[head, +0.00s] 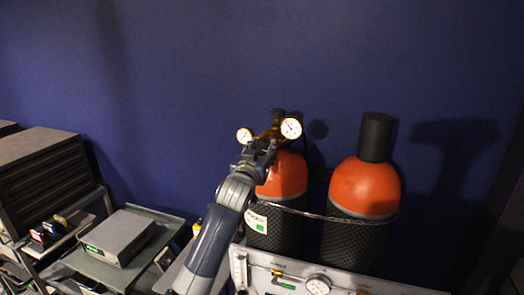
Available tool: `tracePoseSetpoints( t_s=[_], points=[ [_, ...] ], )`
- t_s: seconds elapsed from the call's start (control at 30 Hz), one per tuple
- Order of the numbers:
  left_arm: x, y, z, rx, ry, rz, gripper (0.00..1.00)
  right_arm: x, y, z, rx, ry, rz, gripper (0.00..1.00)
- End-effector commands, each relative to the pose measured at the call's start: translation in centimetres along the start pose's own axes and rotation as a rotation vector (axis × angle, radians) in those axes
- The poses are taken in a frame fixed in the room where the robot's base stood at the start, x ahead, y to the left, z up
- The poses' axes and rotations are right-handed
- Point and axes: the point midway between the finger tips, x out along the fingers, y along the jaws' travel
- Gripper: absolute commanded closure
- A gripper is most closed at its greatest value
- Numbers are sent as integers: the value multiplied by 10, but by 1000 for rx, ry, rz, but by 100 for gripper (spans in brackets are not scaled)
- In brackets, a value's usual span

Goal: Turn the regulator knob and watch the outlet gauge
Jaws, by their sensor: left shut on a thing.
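Two gas cylinders with orange shoulders stand against the dark blue wall. The left cylinder (285,176) carries a brass regulator (275,130) with two round white gauges. One gauge (244,135) is on the left and a larger one (291,128) is on the right; their needles are too small to read. I cannot tell which is the outlet gauge. My left gripper (262,146) reaches up to the front of the regulator and is shut at its knob, which the gripper hides. My right gripper is not in view.
A capped cylinder (365,188) stands to the right, with a chain (320,214) across both. A panel (345,283) with another gauge (318,285) is in front. A grey box (118,237) sits on a green-grey cart (150,263) at left, beside a dark cabinet (45,175).

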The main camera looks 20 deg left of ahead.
Motion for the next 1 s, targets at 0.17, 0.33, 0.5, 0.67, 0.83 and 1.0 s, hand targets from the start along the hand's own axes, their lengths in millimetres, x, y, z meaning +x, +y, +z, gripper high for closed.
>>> tracePoseSetpoints(
  t_s=[0.17,0.33,0.5,0.67,0.83,1.0],
  points=[
    [0,-1,0,125,10,1,85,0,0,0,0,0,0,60],
    [0,-2,0,282,24,2,85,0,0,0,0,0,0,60],
    [0,-2,0,444,38,3,85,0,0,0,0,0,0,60],
    [0,-3,0,597,50,4,85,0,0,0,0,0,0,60],
    [0,-3,0,758,64,5,85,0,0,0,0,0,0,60],
    [0,-3,-1,919,77,7,85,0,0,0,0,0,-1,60]
  ],
)
